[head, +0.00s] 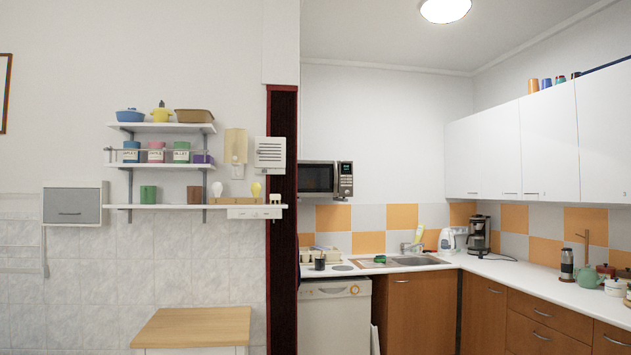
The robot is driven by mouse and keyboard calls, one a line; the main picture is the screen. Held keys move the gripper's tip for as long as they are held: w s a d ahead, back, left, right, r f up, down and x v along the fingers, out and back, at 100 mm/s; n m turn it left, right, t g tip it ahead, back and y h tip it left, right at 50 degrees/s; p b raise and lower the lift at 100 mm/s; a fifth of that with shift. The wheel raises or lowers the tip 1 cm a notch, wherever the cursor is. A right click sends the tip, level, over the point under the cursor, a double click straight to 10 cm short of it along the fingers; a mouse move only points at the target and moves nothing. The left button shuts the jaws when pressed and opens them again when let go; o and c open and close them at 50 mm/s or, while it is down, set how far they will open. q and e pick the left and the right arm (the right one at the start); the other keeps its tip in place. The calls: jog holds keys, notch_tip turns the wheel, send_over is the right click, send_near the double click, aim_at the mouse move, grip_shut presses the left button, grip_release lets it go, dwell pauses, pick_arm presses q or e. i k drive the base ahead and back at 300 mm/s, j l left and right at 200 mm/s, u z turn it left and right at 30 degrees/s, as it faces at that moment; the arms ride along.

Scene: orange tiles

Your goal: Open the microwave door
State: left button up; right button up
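The microwave (326,179) is on the wall above the left end of the kitchen counter, partly cut off on its left by a dark pillar. Its dark door is on the left and its silver control panel is on the right. The door looks shut. Its handle is too small to make out. Neither of my grippers is in the head view.
A dark pillar (283,230) stands left of the microwave. A white dishwasher (335,316) sits under the counter (372,268). A wooden-topped table (195,328) stands at the front left, below wall shelves (160,166). Brown cabinets (415,312) line the right.

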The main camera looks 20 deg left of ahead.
aim_at(333, 166)
jog(key=i, duration=3.85)
jog(key=i+l+u, duration=0.25)
jog(key=i, duration=1.35)
jog(key=i+l+u, duration=0.15)
jog(key=i+u, duration=0.2)
jog(key=i, duration=0.15)
jog(key=i+l+u, duration=0.3)
jog(key=i, duration=0.15)
jog(key=i+l+u, duration=0.35)
jog(key=i+j, duration=0.05)
jog(key=i, duration=0.05)
